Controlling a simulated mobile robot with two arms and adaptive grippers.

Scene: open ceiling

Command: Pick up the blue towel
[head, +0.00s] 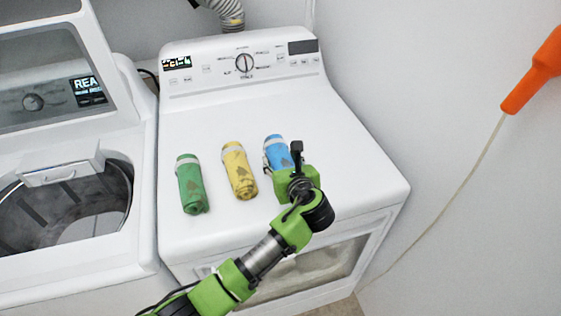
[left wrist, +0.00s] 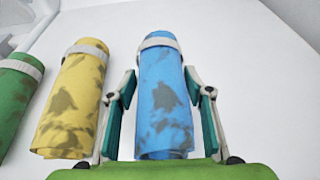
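The blue towel (head: 277,150) is rolled up with a white band and lies on top of the right-hand white machine. It is the rightmost of three rolled towels. My left gripper (head: 281,157) is over its near end and hides part of it in the head view. In the left wrist view, the blue towel (left wrist: 164,100) lies between the two teal-padded fingers of my left gripper (left wrist: 160,85). The fingers are apart, one on each side, with gaps toward the near end. Whether the fingertips touch it is unclear. My right gripper is not in view.
A yellow towel (head: 239,171) lies close left of the blue one, and a green towel (head: 191,184) lies farther left. The left washer (head: 145,190) stands open. The machine top (head: 345,150) is clear to the right. An orange object (head: 532,74) shows at the far right.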

